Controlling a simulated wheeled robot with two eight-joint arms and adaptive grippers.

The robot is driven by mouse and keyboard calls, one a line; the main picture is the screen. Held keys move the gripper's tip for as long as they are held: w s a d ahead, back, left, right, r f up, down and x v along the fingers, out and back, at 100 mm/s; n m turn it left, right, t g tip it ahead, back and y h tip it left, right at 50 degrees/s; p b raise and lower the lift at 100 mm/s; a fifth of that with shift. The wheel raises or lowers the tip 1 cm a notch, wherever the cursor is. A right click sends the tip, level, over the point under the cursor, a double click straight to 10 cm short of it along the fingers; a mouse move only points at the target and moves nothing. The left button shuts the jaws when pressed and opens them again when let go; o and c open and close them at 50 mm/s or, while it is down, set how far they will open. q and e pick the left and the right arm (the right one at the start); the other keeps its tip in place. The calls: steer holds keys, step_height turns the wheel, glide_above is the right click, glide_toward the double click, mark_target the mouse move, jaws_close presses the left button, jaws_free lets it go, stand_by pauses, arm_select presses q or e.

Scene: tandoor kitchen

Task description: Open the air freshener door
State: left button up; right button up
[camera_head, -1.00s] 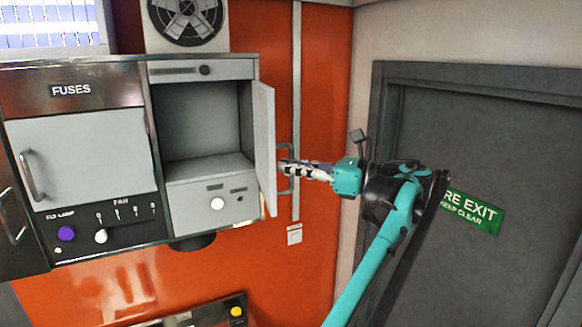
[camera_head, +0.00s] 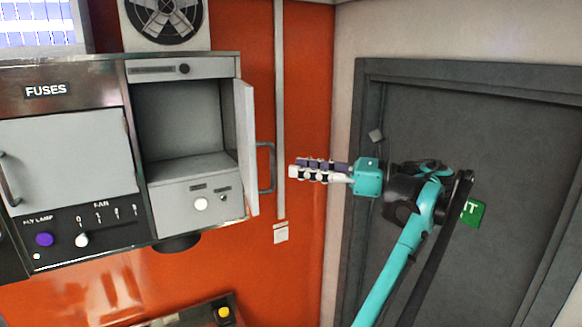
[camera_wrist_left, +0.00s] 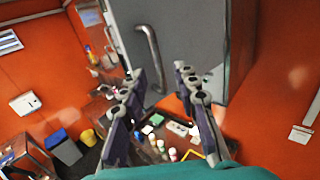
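The air freshener door (camera_head: 246,148) is a light grey panel hinged at the right side of an open cabinet compartment (camera_head: 180,115). It stands swung out, nearly edge-on, with the empty inside showing. Its grey bar handle (camera_head: 271,167) is on the right-facing side. My left gripper (camera_head: 294,171) is to the right of the handle, apart from it and pointing left. In the left wrist view the fingers (camera_wrist_left: 160,75) are spread with nothing between them; the door (camera_wrist_left: 188,40) and handle (camera_wrist_left: 152,58) lie ahead beyond the tips. My right gripper is in neither view.
Left of the compartment is the shut FUSES door (camera_head: 65,160), above a panel with a purple knob (camera_head: 44,239) and a fan switch. A fan (camera_head: 163,18) sits above. A dark door (camera_head: 500,150) stands behind my arm.

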mark_target(273, 185)
arm_select(q)
steer(key=shift+s, duration=0.1)
steer(key=shift+c, duration=1.4)
steer(key=a+m+t+h+b, duration=0.1)
steer(key=a+t, duration=0.1)
steer(key=w+a+m+t+h+b, duration=0.1)
steer(key=a+t+b, duration=0.1)
steer(key=a, duration=0.1)
steer(key=w+a+m+t+h+b, duration=0.1)
steer(key=a+m+b, duration=0.1)
steer(key=shift+a+r+t, duration=0.15)
steer(key=shift+r+t, duration=0.05)
steer(key=shift+t, duration=0.2)
jaws_close()
